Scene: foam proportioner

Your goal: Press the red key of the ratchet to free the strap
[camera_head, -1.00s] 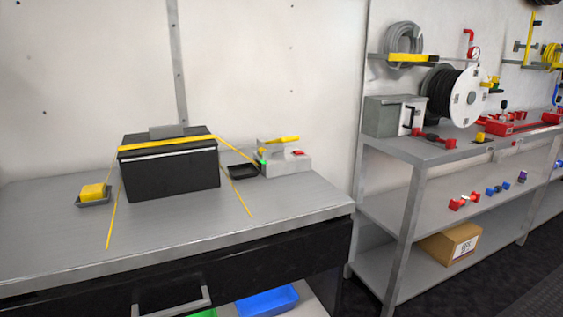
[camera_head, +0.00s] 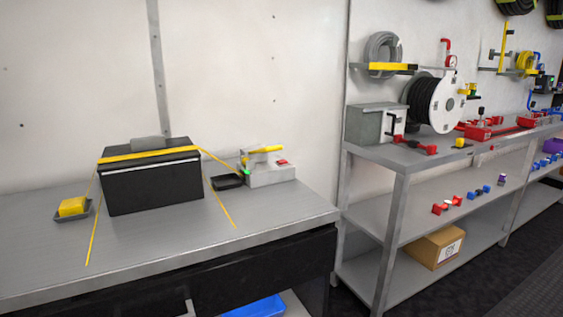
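The ratchet (camera_head: 268,172) is a grey block with a yellow lever (camera_head: 265,149) on top, at the right of the workbench by the wall. Its red key (camera_head: 282,162) is a small flat piece on the block's right upper face. A green spot (camera_head: 244,172) shows at its left side. The yellow strap (camera_head: 150,155) runs over a black box (camera_head: 155,185) and down to the bench on both sides; one end runs toward the ratchet. My gripper is not in view.
A yellow block in a dark tray (camera_head: 73,208) lies left of the box. An empty black tray (camera_head: 227,181) sits between box and ratchet. The workbench (camera_head: 170,235) front is clear. A grey shelf unit (camera_head: 398,180) with a hose reel (camera_head: 435,102) stands to the right.

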